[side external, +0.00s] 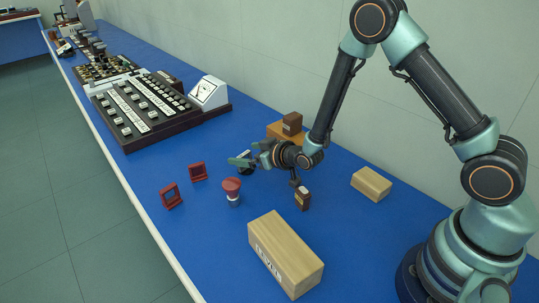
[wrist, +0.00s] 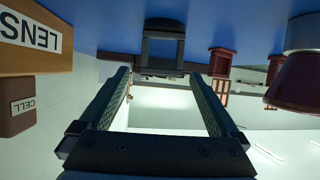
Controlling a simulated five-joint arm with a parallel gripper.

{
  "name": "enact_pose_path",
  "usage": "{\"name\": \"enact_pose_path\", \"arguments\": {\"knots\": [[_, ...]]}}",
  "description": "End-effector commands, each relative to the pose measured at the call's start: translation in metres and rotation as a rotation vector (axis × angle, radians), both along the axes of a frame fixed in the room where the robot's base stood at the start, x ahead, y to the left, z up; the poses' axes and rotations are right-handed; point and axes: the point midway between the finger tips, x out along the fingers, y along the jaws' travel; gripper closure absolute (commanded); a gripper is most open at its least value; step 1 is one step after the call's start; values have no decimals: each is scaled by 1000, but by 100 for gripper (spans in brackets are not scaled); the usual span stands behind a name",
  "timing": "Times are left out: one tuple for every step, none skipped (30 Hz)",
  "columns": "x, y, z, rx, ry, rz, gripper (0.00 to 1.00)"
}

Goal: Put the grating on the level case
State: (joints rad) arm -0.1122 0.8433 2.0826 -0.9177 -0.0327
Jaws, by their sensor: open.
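My gripper (side external: 250,160) is open and low over the bench, pointing left. Its two jaws (wrist: 160,100) show in the wrist view with nothing held between them. A dark upright frame (wrist: 165,45), probably the grating, stands on the bench just ahead of the jaw tips. It bears no readable name, and I cannot pick it out clearly in the side view. The level case (side external: 285,255) is a pale wooden box at the front with a faint label, apparently LEVEL. Its top is bare. My gripper is well behind and left of it.
Two red frames (side external: 198,171) (side external: 171,196) and a red-topped post (side external: 232,190) stand near my gripper. The LENS case (wrist: 30,45) carries a brown CELL block (wrist: 20,105). A small brown block (side external: 302,198) and a pale box (side external: 371,184) stand right. A switch panel (side external: 140,108) fills the left.

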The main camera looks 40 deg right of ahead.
Motion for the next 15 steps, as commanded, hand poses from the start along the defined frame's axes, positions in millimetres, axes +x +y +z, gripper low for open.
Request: {"name": "enact_pose_path", "arguments": {"knots": [[0,0,-2,0,1,0,3],[0,0,-3,0,1,0,3],[0,0,-5,0,1,0,3],[0,0,-6,0,2,0,3],[-1,0,-9,0,3,0,3],[1,0,-13,0,3,0,3],[6,1,-13,0,0,0,3],[9,1,-15,0,0,0,3],[15,2,-17,0,0,0,3],[19,2,-19,0,0,0,3],[22,2,-21,0,1,0,3],[27,3,-23,0,0,0,3],[30,3,-24,0,0,0,3],[33,4,-26,0,1,0,3],[37,4,-27,0,0,0,3]]}}
